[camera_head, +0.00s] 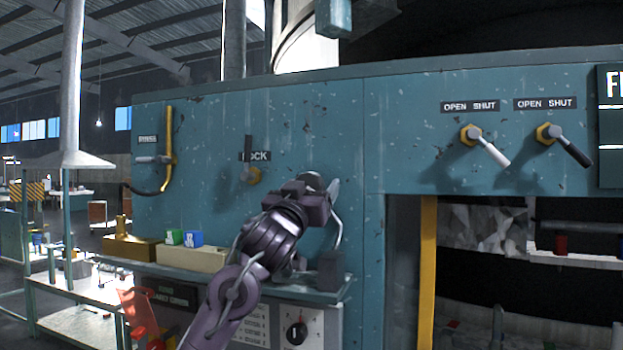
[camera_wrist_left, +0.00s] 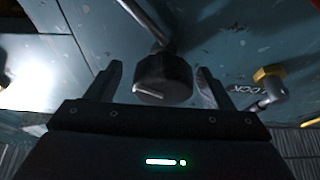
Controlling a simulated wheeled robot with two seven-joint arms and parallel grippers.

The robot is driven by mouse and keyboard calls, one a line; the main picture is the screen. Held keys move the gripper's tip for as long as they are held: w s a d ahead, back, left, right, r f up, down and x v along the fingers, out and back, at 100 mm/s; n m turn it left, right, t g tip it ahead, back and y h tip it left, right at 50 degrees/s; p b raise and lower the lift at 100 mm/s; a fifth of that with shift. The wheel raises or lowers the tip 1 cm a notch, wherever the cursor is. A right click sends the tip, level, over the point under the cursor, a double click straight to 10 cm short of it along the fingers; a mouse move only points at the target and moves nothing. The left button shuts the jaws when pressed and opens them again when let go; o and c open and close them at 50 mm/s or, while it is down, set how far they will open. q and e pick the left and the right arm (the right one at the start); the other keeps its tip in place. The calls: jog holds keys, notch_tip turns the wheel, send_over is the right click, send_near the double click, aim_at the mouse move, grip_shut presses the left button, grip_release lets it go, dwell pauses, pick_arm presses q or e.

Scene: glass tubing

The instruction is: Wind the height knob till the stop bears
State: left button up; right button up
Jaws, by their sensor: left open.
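A dark round knob (camera_wrist_left: 162,80) with a pale line on its face shows in the left wrist view, on a grey metal rod near the blue-green panel (camera_wrist_left: 225,45). I take it to be the height knob. My left gripper (camera_head: 322,188) is open, and its two fingers stand on either side of the knob, apart from it as far as I can see. In the head view my gripper hides the knob; a curved metal rod (camera_head: 338,235) shows below it. The stop is not clearly visible. My right gripper is out of view.
The lock lever (camera_head: 248,160) is left of my gripper. A shelf (camera_head: 315,291) below bears a dark block (camera_head: 331,270). Another dial (camera_head: 297,333) sits lower down. Two open/shut levers (camera_head: 486,145) (camera_head: 565,143) are at the right.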

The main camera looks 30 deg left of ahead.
pick_arm(q)
jog(key=shift+w, duration=0.15)
jog(key=shift+a, duration=0.3)
jog(key=c, duration=0.8)
jog(key=shift+c, duration=0.8)
jog(key=shift+m+h, duration=1.3)
jog(key=shift+m, duration=1.3)
jog(key=shift+m+h+p, duration=0.35)
jog(key=shift+m+h, duration=0.35)
jog(key=shift+m, duration=0.7)
jog(key=shift+m+h+p, duration=0.35)
jog(key=shift+m+h, duration=0.35)
jog(key=shift+m, duration=0.7)
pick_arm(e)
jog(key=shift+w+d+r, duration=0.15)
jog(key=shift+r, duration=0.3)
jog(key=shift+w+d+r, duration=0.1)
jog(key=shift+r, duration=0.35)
pick_arm(q)
jog(key=shift+m+g, duration=0.3)
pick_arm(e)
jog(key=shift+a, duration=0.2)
